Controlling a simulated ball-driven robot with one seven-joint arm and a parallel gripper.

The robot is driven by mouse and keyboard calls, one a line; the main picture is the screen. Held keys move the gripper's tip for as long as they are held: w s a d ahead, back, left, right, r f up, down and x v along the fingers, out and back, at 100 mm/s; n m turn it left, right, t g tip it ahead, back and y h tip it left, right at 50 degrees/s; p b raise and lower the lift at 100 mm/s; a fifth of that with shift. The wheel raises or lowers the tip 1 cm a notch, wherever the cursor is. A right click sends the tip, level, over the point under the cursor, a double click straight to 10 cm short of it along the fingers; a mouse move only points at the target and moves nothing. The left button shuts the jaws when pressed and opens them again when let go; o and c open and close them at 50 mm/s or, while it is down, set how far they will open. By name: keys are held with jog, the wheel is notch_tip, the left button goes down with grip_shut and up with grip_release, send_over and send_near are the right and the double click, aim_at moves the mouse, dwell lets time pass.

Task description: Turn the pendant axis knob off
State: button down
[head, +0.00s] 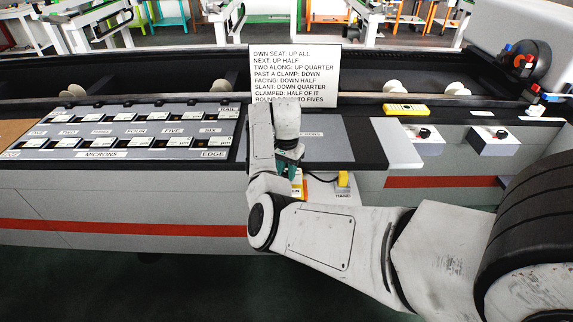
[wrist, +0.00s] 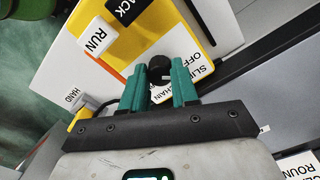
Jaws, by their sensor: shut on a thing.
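Printed words beside the knob include OFF, CHAIN and a partly hidden word starting SLI. I cannot tell which word the knob points to. White RUN (wrist: 96,38) and black BACK keys stand on the pendant. In the head view my gripper (head: 290,165) mostly hides the pendant (head: 298,186) and the knob is hidden.
A small yellow piece (head: 343,179) with a black cable stands by a HAND label. Behind are a printed sign (head: 293,77), a labelled MICRONS panel (head: 125,135) at left, and two white boxes with knobs (head: 493,139) at right. The rack's front edge lies close to my arm.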

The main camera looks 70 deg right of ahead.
jog(key=shift+r+n+p, duration=0.1)
jog(key=shift+n+p, duration=0.55)
jog(key=shift+n, duration=0.45)
jog(key=c, duration=0.8)
grip_release()
jog(key=shift+c, duration=0.2)
notch_tip(320, 180, up, 11)
jog(key=b, duration=0.1)
jog(key=shift+f, duration=0.2)
